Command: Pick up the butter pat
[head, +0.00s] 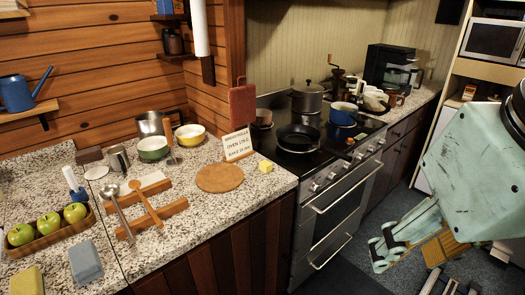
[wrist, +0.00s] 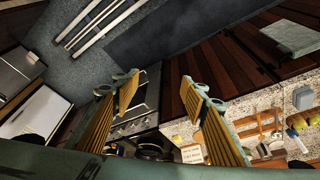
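The butter pat appears to be the small yellow block (head: 265,166) on the speckled counter, near its right edge beside the stove in the head view. It also shows small in the wrist view (wrist: 178,139), between the finger lines and beyond them. My gripper (head: 404,268) hangs at the right of the head view, over the floor in front of the stove, well apart from the block. In the wrist view its two ridged fingers (wrist: 162,82) stand wide apart with nothing between them.
A card stand (head: 238,145) and round board (head: 219,178) stand close to the block. The stove (head: 335,205) with a black pan (head: 298,138) lies to its right. Wooden utensil rests, bowls and an apple tray (head: 48,228) fill the left counter. The floor before the stove is clear.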

